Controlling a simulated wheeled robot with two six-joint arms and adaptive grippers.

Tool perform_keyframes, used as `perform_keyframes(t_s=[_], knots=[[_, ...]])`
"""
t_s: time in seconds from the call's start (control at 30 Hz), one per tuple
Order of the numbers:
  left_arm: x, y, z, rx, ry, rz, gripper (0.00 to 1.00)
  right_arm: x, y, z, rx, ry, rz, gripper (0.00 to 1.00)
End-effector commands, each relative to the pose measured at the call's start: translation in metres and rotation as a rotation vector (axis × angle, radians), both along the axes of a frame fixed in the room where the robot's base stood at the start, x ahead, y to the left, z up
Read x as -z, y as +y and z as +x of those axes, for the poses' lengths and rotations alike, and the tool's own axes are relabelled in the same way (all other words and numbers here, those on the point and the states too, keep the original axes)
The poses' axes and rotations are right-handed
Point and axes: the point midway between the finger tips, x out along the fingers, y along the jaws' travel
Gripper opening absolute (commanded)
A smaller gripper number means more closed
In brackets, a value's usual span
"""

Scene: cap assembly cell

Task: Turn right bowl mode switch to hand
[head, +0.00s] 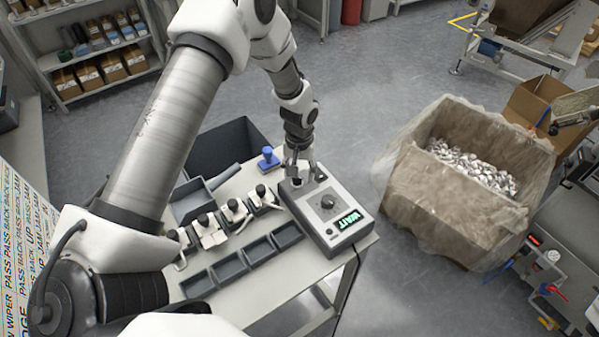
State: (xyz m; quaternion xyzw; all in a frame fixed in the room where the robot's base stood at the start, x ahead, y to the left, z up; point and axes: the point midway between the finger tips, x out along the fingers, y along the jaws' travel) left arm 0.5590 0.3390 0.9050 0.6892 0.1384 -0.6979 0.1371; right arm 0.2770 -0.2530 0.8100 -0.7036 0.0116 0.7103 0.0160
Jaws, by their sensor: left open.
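My left gripper (305,175) is open, pointing down at the far end of a grey box (318,239). Its fingers are apart, and I cannot tell whether they touch the box. The box stands on a light table and has a round dark knob (327,202) on top. Nearer its front is a lit green display (345,220) reading WAIT. I see no readable label for a right bowl mode switch or a hand position, and cannot tell where the knob points. My right gripper is not in view.
Several grey trays (232,268) and a row of clamp-like fixtures (234,210) fill the table (270,300) left of the box. A blue-handled stamp (268,155) stands behind. A large lined carton (425,205) of metal parts stands on the floor to the right.

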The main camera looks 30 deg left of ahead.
Motion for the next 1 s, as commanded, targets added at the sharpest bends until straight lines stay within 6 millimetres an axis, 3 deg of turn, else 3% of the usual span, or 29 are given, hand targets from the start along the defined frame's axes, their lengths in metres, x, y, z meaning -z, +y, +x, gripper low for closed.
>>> perform_keyframes(t_s=[0.13,0.37,0.53,1.0], knots=[[0.016,0.0,0.0,0.0,0.0,0.0,0.56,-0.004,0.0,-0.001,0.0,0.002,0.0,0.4],[0.019,0.0,0.0,0.0,-0.001,-0.001,0.56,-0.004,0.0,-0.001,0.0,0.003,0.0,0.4],[0.019,0.0,0.0,-0.001,-0.001,0.0,0.0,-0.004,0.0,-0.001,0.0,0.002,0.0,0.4],[0.019,0.0,0.0,0.044,-0.002,-0.001,0.0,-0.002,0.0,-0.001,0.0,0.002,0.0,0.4]])
